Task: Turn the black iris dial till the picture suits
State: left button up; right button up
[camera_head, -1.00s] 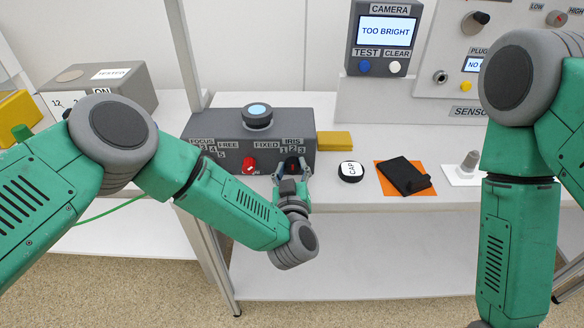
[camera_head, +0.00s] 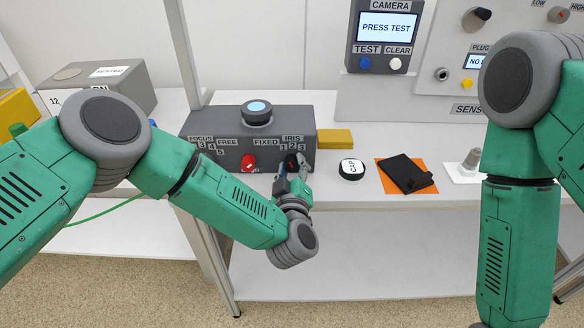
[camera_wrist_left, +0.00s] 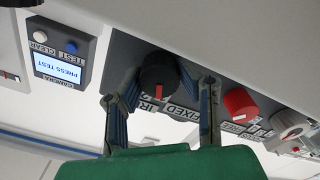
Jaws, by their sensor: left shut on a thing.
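The black iris dial (camera_head: 291,161) is on the front of the grey box (camera_head: 228,128), under the IRIS label, partly covered by my left gripper (camera_head: 292,172). In the left wrist view the black dial (camera_wrist_left: 158,71) shows a red mark and sits between the two fingers of my left gripper (camera_wrist_left: 166,88). The gripper is shut on the dial. The camera screen (camera_head: 387,27) reads PRESS TEST. It has a blue TEST button (camera_head: 365,64) and a white CLEAR button (camera_head: 396,64) below it. My right arm is at the right, its gripper out of view.
A red dial (camera_head: 248,163) is just left of the black dial on the same box. A yellow block (camera_head: 335,139), a round cap (camera_head: 351,170) and a black item (camera_head: 406,174) on an orange mat (camera_head: 383,184) lie to the right. A sensor panel (camera_head: 516,60) stands behind.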

pick_arm(q)
jog(key=shift+f+n, duration=0.1)
jog(key=shift+n, duration=0.8)
jog(key=o, duration=1.1)
jog(key=shift+o, duration=0.2)
jog(key=shift+s, duration=0.35)
jog(key=s, duration=1.1)
jog(key=shift+d, duration=0.1)
